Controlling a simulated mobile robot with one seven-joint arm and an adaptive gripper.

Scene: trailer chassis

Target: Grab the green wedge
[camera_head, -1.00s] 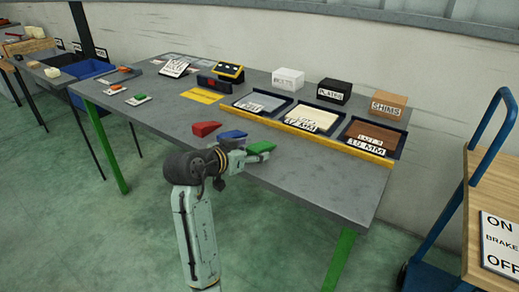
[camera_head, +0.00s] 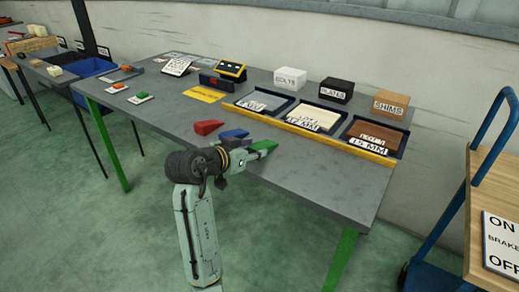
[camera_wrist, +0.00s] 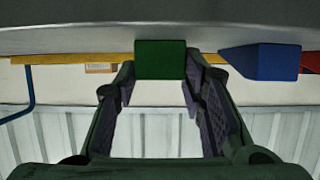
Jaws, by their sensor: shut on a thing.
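The green wedge (camera_head: 262,146) is at the near side of the grey table, at the tip of my gripper (camera_head: 257,152). In the wrist view the green wedge (camera_wrist: 160,58) sits between the two fingers of my gripper (camera_wrist: 160,76), which are shut on it. I cannot tell whether it still touches the tabletop. The blue wedge (camera_head: 233,135) lies just left of it and shows on the right in the wrist view (camera_wrist: 265,61). The red wedge (camera_head: 207,127) lies further left on the table.
The grey table (camera_head: 310,185) has shallow trays behind a yellow strip (camera_head: 335,144), with the nearest tray (camera_head: 348,129) brown inside. Boxes (camera_head: 390,102) stand behind. A blue-handled cart (camera_head: 474,190) is at right. The table's front right is clear.

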